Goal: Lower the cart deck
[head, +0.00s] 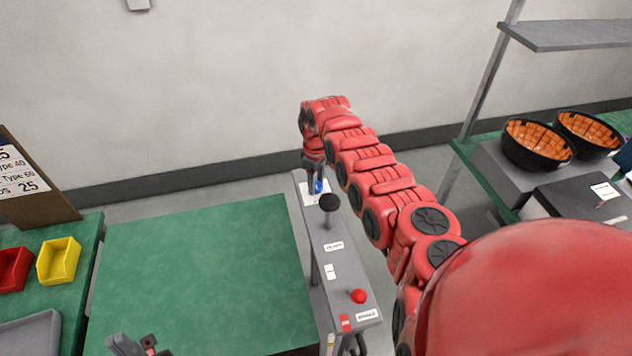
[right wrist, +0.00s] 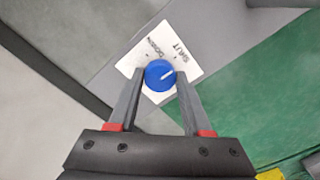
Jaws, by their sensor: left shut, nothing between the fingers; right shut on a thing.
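The cart deck (head: 205,265) is a flat green surface at the lower middle of the head view. A grey control panel (head: 345,270) runs along its right side. My right gripper (right wrist: 160,84) is shut on the knob, one finger on each side. My left gripper (head: 122,344) is shut and empty over the deck's near left part, partly cut off.
A black ball-topped lever (head: 329,203) and a red button (head: 357,296) stand on the panel. A green bench at left holds a red bin (head: 14,268) and a yellow bin (head: 59,261). Two black bowls with orange insides (head: 537,145) stand at right. The deck's middle is bare.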

